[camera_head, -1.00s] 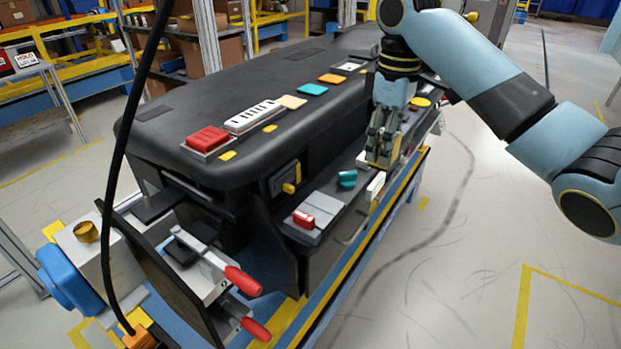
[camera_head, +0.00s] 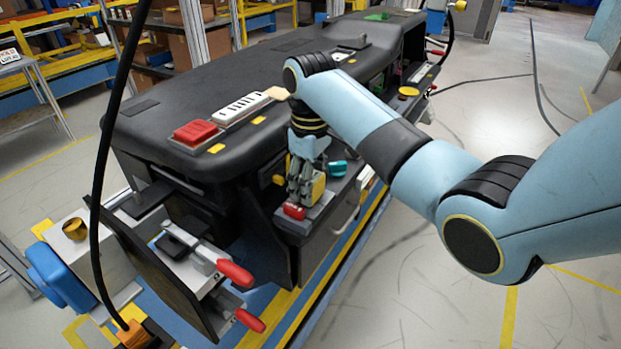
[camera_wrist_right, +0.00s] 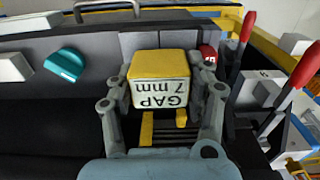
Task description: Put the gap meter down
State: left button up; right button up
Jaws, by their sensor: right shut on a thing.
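The gap meter (camera_head: 318,188) is a small yellow block. In the right wrist view the gap meter (camera_wrist_right: 160,80) shows a white face reading "GAP 7 mm", upside down. My right gripper (camera_head: 304,188) is shut on it, one finger on each side. The gripper is over the dashboard module's (camera_head: 240,165) front ledge, beside a small red block (camera_head: 294,211) on a grey plate (camera_head: 307,228). I cannot tell whether the meter touches the plate. My left gripper is not in view.
A teal knob (camera_head: 337,168) sits close behind the gripper; it also shows in the wrist view (camera_wrist_right: 66,64). Red-handled clamps (camera_head: 235,272) stand at the module's near end. A black cable (camera_head: 97,190) hangs at left.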

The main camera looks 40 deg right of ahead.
jog(key=o, duration=1.4)
jog(key=shift+f, duration=0.15)
